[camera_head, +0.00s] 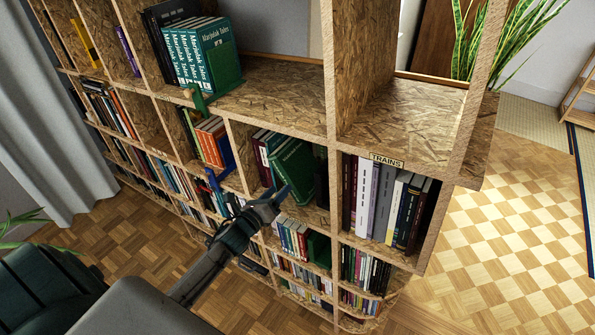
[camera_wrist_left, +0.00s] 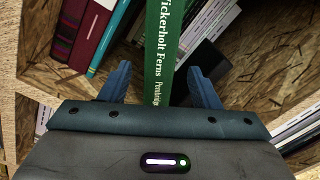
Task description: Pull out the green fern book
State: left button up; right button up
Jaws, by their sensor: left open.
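The green fern book (camera_head: 293,165) leans in a middle compartment of the bookwall. In the left wrist view its green spine (camera_wrist_left: 163,40) shows white lettering reading "ickerholt Ferns". My left gripper (camera_head: 268,203) is in front of that compartment, just below the book. Its two blue fingers (camera_wrist_left: 158,80) are open, one on each side of the spine's lower part as seen in the wrist view. They do not appear closed on it, and the gap in depth is hard to judge. The spine's lower end is hidden behind my gripper. My right gripper is not in view.
A dark red book (camera_wrist_left: 88,35) and other books stand left of the fern book. White and dark books (camera_wrist_left: 210,35) are on its right. The OSB bookwall (camera_head: 285,108) has dividers around the compartment. The "TRAINS" label (camera_head: 386,161) marks the neighbouring compartment.

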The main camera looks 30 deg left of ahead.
aim_at(286, 182)
pick_arm(q)
jog(key=shift+w, duration=0.1)
jog(key=shift+w+d+r+p, duration=0.1)
jog(key=shift+w+p, duration=0.75)
jog(key=shift+w, duration=0.05)
jog(key=shift+w+d+p, duration=0.1)
jog(key=shift+w+p, duration=0.3)
jog(key=shift+w, duration=1.55)
jog(key=shift+c, duration=0.5)
jog(key=c, duration=1)
jog(key=shift+s, duration=0.25)
jog(key=shift+s+b, duration=0.7)
jog(key=shift+s, duration=0.6)
